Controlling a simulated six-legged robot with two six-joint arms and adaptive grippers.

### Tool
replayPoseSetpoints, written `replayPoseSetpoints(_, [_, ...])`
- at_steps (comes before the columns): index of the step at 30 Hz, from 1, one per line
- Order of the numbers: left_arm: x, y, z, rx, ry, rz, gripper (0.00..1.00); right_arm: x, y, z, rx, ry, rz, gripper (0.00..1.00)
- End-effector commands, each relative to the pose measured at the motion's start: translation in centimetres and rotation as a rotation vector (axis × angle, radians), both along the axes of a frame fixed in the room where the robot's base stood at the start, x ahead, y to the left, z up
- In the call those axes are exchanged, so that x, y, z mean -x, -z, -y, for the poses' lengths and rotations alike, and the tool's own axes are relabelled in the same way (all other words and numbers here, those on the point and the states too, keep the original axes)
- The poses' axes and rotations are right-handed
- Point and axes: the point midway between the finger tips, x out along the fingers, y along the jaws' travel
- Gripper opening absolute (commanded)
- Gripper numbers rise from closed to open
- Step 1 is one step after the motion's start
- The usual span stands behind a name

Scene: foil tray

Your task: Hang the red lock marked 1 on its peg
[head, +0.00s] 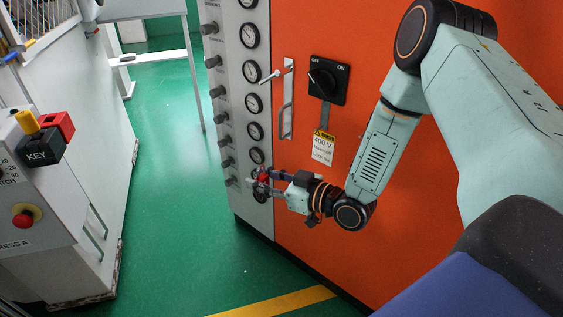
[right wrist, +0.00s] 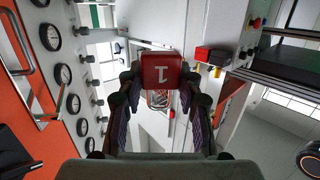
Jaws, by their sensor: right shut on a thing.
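My right gripper (head: 263,182) shows in the head view low in front of the gauge panel, its arm coming in from the right. It is shut on the red lock (head: 264,175), which is small and partly hidden by the fingers there. In the right wrist view, the red lock (right wrist: 161,69) sits between the fingertips, its face marked 1, upside down in the picture. A metal shackle (right wrist: 158,98) shows below its body. I cannot tell which fitting is the lock's peg. My left gripper is not in view.
An orange cabinet (head: 385,240) carries a black switch (head: 328,80), a handle and a column of gauges (head: 250,71). Grey knobs (head: 213,62) line the panel's edge. At left stands a machine with a KEY box (head: 42,146) and red button (head: 22,220). Green floor lies clear between.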

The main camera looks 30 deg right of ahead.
Motion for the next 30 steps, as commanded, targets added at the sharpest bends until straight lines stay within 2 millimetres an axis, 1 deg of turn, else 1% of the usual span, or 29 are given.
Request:
replayPoseSetpoints(1, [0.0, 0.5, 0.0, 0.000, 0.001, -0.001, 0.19, -1.2, 0.5, 0.7, 0.003, 0.055, 0.003, 0.02])
replayPoseSetpoints(6, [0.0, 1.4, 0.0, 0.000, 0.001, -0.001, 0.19, -4.7, 1.0, 3.7, 0.002, 0.262, 0.005, 0.02])
replayPoseSetpoints(9, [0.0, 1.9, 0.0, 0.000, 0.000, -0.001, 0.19, -6.3, 1.0, 5.3, 0.004, 0.383, 0.007, 0.02])
replayPoseSetpoints(15, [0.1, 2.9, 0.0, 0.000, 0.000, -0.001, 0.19, -8.7, 0.6, 8.0, 0.004, 0.617, 0.008, 0.02])
replayPoseSetpoints(22, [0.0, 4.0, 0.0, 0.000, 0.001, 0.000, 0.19, -10.0, -0.3, 9.7, 0.005, 0.870, 0.009, 0.02])
replayPoseSetpoints(26, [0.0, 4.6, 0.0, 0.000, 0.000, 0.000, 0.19, -10.0, -0.7, 10.2, 0.005, 1.007, 0.009, 0.02])
replayPoseSetpoints(30, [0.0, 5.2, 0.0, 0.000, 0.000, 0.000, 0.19, -9.5, -1.0, 10.2, 0.007, 1.149, 0.010, 0.02])
